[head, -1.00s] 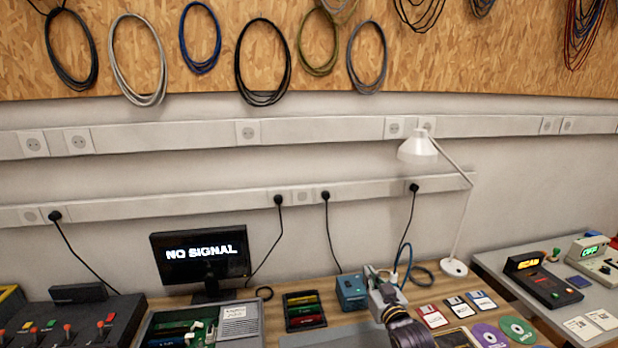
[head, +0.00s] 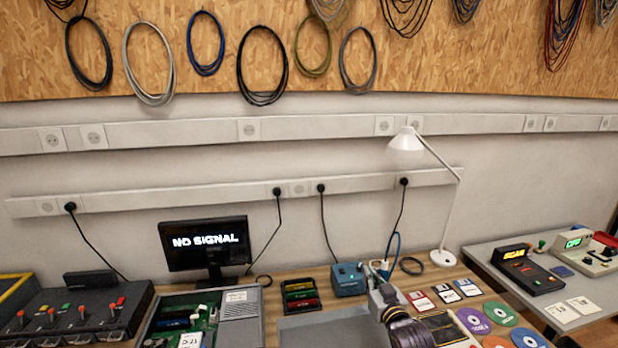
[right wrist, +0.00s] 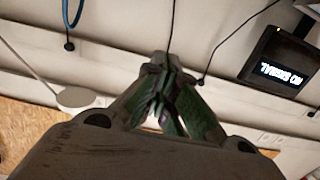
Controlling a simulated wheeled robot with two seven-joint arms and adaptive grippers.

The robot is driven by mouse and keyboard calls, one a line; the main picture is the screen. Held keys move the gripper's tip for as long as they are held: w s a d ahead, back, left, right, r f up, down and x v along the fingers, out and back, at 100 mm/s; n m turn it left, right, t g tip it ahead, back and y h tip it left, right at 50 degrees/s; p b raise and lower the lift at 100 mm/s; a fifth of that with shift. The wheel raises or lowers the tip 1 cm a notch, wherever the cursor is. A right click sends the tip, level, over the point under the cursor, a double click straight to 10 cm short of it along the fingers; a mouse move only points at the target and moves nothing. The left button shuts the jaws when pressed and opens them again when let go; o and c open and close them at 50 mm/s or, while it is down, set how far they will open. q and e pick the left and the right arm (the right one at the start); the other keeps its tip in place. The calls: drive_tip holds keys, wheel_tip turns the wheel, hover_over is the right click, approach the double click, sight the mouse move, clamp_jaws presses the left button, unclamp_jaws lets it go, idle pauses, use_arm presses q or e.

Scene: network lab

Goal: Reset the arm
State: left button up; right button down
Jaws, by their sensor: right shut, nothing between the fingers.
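My right gripper (head: 377,278) stands over the wooden bench at the lower middle of the head view, with its dark arm coming up from the bottom edge. In the right wrist view its fingers (right wrist: 158,62) meet at the tips, shut and empty, against the wall. That view is upside down. In the head view the gripper hides part of the bench between the blue box (head: 348,280) and the floppy disks (head: 444,294). My left gripper is not in view.
An open computer case (head: 240,306) and a "NO SIGNAL" monitor (head: 204,243) stand left of the gripper. A white lamp (head: 406,140) rises at its right. Several discs (head: 500,313) lie near the front right. A grey side table (head: 478,252) holds devices.

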drive_tip(key=s+d+f+g+h, duration=0.1)
drive_tip(key=s+f+g, duration=0.4)
drive_tip(key=s, duration=0.4)
drive_tip(key=s+d+f+g+h, duration=0.1)
drive_tip(key=s+f+g, duration=0.2)
drive_tip(key=s+f, duration=0.6)
drive_tip(key=s+d+f+g+h, duration=0.1)
drive_tip(key=s+g, duration=0.2)
drive_tip(key=s, duration=0.6)
drive_tip(key=s+d+f+g, duration=0.1)
drive_tip(key=s+d+g, duration=0.1)
drive_tip(key=s, duration=0.6)
drive_tip(key=s+f+g+p, duration=0.2)
drive_tip(key=s+f+p, duration=0.1)
drive_tip(key=f, duration=2.7)
drive_tip(key=s+d+f+p, duration=0.1)
drive_tip(key=s+f, duration=0.7)
drive_tip(key=s, duration=0.3)
drive_tip(key=s+d+f+p, duration=0.1)
drive_tip(key=s+d+f, duration=0.1)
drive_tip(key=s+f, duration=0.7)
drive_tip(key=shift+s+d+g, duration=0.3)
drive_tip(key=shift+s+g, duration=0.1)
drive_tip(key=shift+s, duration=0.65)
